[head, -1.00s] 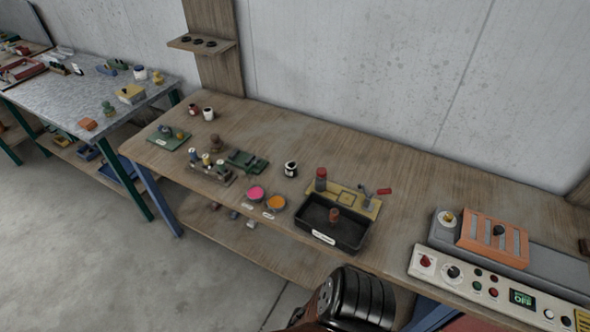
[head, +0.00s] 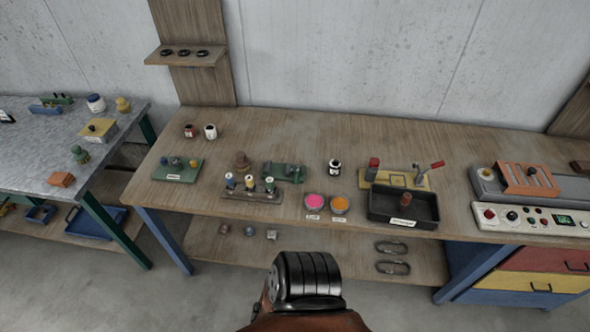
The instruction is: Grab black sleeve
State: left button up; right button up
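Several small black ring-shaped pieces (head: 185,53) lie in a row on a small wooden wall shelf (head: 158,59) at the upper left; they look like the black sleeves, but are too small to tell in detail. A small black-and-white cylinder (head: 335,167) stands on the wooden bench (head: 300,140), near its middle. Neither of my grippers shows in the head view. Only a ribbed black and brown part of my own arm shows at the bottom centre, well apart from the shelf.
A control panel (head: 530,218) is at the right. The bench's back strip is clear.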

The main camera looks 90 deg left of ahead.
aim_at(335, 168)
jog(key=k, duration=1.1)
jog(key=u, duration=1.35)
